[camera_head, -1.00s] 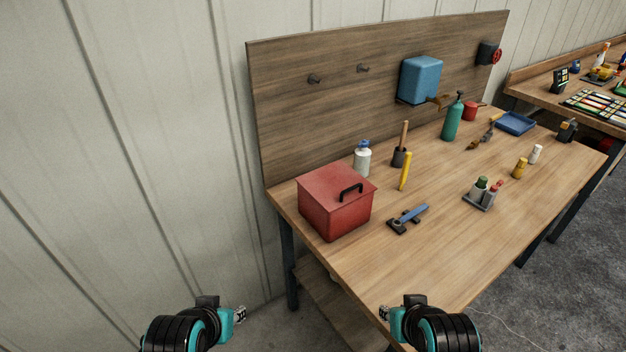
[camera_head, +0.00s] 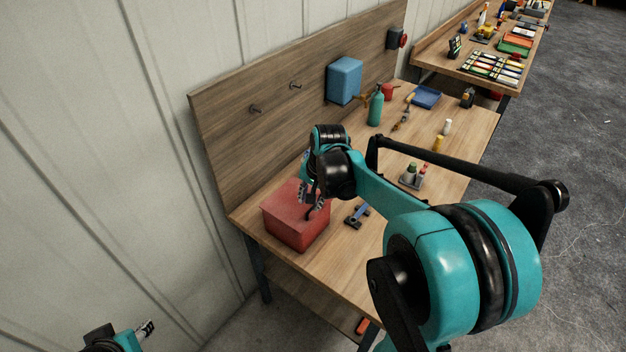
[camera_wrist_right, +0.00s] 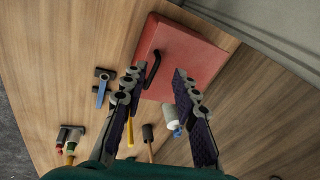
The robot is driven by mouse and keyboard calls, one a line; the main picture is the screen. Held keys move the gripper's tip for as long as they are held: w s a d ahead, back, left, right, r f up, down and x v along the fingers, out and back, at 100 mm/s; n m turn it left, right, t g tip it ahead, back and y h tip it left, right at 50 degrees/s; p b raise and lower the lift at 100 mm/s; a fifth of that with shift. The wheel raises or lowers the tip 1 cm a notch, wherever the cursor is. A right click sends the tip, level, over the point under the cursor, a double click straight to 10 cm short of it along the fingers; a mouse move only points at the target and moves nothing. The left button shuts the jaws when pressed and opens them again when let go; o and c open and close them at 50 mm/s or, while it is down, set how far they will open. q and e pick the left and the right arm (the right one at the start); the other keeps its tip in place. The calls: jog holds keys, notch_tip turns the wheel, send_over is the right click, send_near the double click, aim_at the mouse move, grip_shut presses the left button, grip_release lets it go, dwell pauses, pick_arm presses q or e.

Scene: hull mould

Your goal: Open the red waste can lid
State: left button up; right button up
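The red waste can (camera_head: 288,232) is a box on the near left corner of the workbench, with its lid down. It also shows in the right wrist view (camera_wrist_right: 185,55), with its black handle (camera_wrist_right: 153,70) on the lid. My right gripper (camera_head: 314,200) is above the can, pointing down close to the handle. In the right wrist view my right gripper (camera_wrist_right: 155,85) is open, and the handle lies near the tip of its left finger. I cannot tell whether they touch. My left gripper (camera_head: 146,328) is at the lower left, away from the bench; its finger opening is unclear.
The wooden workbench (camera_head: 345,278) carries a blue-handled tool (camera_head: 357,214), a green bottle (camera_head: 375,108) and a small bottle holder (camera_head: 412,178). A wooden backboard (camera_head: 240,130) with a blue box (camera_head: 344,80) stands behind the can. The bench front is clear.

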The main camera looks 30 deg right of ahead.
aim_at(313, 207)
jog(key=w+d+m+p, duration=0.2)
jog(key=d, duration=0.2)
pick_arm(q)
notch_tip(313, 207, up, 2)
jog(key=shift+s+r+b, duration=0.1)
jog(key=shift+r+b, duration=0.15)
jog(key=shift+b, duration=0.35)
pick_arm(e)
jog(key=shift+g, duration=0.4)
jog(key=f, duration=0.2)
jog(key=w+f, duration=0.1)
jog(key=f, duration=0.1)
jog(key=a+f, duration=0.1)
jog(key=f, duration=0.2)
jog(key=shift+w, duration=0.2)
jog(key=shift+d, duration=0.1)
grip_shut()
